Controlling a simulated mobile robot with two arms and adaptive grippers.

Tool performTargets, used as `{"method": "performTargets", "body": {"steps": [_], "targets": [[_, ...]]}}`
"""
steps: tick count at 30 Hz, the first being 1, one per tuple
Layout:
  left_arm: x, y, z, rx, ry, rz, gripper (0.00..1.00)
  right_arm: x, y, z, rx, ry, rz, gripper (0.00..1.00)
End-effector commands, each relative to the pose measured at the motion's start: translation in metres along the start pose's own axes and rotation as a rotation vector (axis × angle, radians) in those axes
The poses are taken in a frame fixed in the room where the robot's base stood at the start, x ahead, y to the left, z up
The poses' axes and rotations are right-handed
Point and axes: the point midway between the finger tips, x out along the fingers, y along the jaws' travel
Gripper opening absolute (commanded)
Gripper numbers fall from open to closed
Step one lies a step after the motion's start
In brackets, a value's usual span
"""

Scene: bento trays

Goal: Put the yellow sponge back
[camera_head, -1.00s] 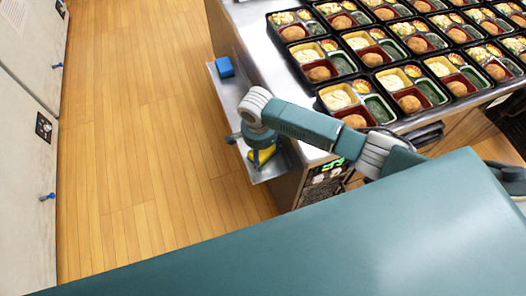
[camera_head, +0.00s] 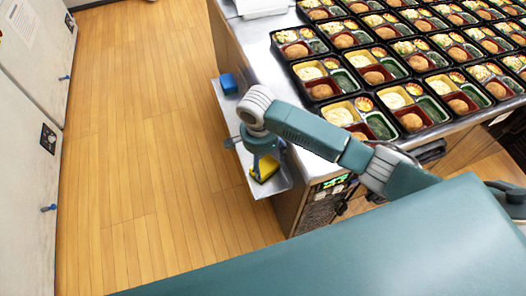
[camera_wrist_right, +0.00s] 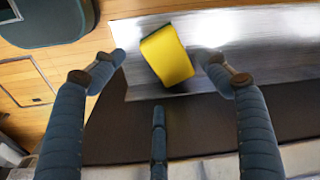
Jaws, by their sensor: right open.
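The yellow sponge (camera_head: 266,171) lies on the metal side shelf (camera_head: 232,113), near its front end, partly hidden by my right gripper. In the right wrist view the sponge (camera_wrist_right: 170,55) is tilted and lies between and just beyond the spread fingertips. My right gripper (camera_head: 263,158) points down over the sponge. Its fingers (camera_wrist_right: 160,78) are open, with visible gaps on both sides of the sponge; I see no clear contact. My left gripper is not in view.
A blue block (camera_head: 229,83) sits farther back on the same shelf. The steel counter (camera_head: 262,62) beside it holds many bento trays (camera_head: 345,80) in rows. Wooden floor (camera_head: 140,150) lies open to the left, up to pale cabinets (camera_head: 25,190).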

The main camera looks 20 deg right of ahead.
Motion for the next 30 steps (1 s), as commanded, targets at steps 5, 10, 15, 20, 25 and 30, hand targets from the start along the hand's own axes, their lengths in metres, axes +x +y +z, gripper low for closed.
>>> {"method": "performTargets", "body": {"steps": [5,10,15,20,25,30], "targets": [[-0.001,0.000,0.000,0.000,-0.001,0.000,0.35,-0.035,-0.001,0.000,0.000,-0.001,-0.003,0.75],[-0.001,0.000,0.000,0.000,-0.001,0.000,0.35,-0.052,-0.001,0.001,0.000,-0.001,-0.001,0.75],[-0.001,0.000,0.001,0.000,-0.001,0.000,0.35,-0.055,0.000,0.000,0.000,-0.001,0.001,0.75],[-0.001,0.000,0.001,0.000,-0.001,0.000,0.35,-0.055,0.000,0.000,0.000,-0.001,0.001,0.75],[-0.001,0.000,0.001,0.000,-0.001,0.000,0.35,-0.055,0.000,0.000,0.000,-0.001,0.001,0.75],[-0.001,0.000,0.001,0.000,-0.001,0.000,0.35,-0.055,0.000,0.000,0.000,-0.001,0.001,0.75]]}}
